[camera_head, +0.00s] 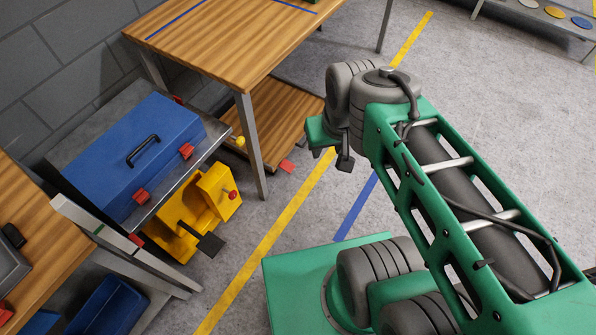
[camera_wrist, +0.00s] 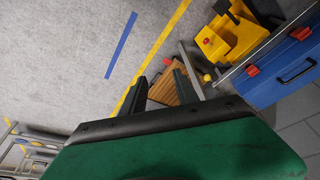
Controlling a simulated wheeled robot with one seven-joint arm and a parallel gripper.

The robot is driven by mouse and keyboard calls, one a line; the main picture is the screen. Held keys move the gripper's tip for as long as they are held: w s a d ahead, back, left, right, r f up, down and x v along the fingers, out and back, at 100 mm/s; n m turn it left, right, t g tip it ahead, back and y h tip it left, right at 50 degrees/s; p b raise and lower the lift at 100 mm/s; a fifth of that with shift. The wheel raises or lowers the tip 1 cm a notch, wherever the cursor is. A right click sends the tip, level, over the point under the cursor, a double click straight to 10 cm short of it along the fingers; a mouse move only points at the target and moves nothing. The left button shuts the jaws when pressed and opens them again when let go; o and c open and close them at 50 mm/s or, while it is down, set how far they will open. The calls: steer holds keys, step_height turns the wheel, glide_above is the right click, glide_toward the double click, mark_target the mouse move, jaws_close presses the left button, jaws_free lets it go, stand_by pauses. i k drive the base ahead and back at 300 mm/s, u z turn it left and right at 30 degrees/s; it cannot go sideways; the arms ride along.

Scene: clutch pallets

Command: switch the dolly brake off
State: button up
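A low wooden platform (camera_head: 282,112), which looks like the dolly, stands under the tall wooden table. A small red tab (camera_head: 287,166) sticks out at its near corner. A yellow knob (camera_head: 240,141) shows left of the table leg. I cannot tell which part is the brake or how it is set. In the wrist view, the wooden platform (camera_wrist: 165,90) and red tab (camera_wrist: 167,61) appear between my fingers. My gripper (camera_head: 331,158) is raised over the floor, right of the platform and apart from it. The wrist view shows my gripper (camera_wrist: 161,67) open and empty.
A blue toolbox (camera_head: 135,150) with red latches sits on a grey bench at the left. A yellow bin-like unit (camera_head: 190,215) with a red knob and black pedal stands below it. The table leg (camera_head: 250,145) rises beside the platform. Floor with a yellow line (camera_head: 262,255) is clear.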

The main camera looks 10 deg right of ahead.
mark_target(286, 166)
steer(key=k, duration=1.35)
steer(key=z, duration=0.4)
steer(key=i, duration=1.8)
steer(key=u, duration=0.55)
